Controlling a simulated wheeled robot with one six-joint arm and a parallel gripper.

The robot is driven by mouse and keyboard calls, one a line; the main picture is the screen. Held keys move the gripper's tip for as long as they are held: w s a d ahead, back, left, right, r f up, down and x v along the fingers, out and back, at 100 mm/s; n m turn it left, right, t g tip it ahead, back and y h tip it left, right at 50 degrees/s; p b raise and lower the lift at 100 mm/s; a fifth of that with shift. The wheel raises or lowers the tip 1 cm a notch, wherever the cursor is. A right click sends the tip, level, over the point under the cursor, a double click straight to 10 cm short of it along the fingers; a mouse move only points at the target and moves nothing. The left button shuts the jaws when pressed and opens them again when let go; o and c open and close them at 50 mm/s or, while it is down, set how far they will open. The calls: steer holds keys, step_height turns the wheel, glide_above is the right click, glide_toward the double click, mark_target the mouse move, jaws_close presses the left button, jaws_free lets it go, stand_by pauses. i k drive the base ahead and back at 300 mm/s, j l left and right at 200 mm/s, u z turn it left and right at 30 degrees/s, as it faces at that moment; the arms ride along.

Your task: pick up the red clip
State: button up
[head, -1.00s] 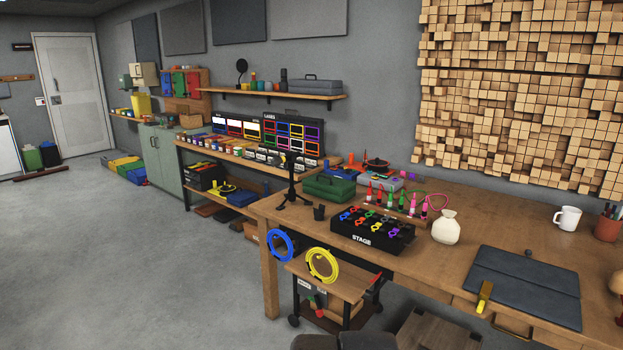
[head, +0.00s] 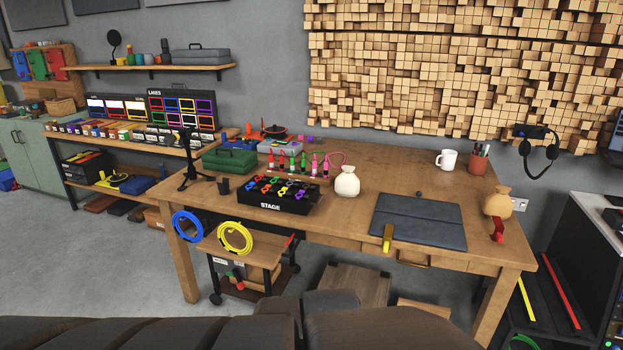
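A red clip (head: 498,229) stands at the front edge of the wooden table (head: 350,212), toward its right end. It sits just in front of a tan sack (head: 497,202) and appears to grip the table edge. A similar yellow clip (head: 387,237) is farther left, at the front edge of a dark grey folder (head: 420,222). Several small coloured clips lie in a black box marked STAGE (head: 270,207). My gripper is not in view.
A white sack (head: 347,182), a white mug (head: 446,159) and a pen cup (head: 479,159) stand on the table. Dark padded shapes (head: 150,332) fill the bottom foreground. A dark rack (head: 560,290) stands right of the table. Headphones (head: 540,148) hang on the wall.

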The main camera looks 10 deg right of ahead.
mark_target(497, 236)
steer(key=z, duration=1.6)
steer(key=i+l+u, duration=0.15)
steer(key=i, duration=0.3)
steer(key=i+l+u, duration=0.2)
steer(key=i, duration=0.25)
steer(key=i+l+u, duration=0.15)
steer(key=i, duration=0.3)
steer(key=i+l+u, duration=0.15)
steer(key=i+l, duration=0.2)
steer(key=i, duration=0.1)
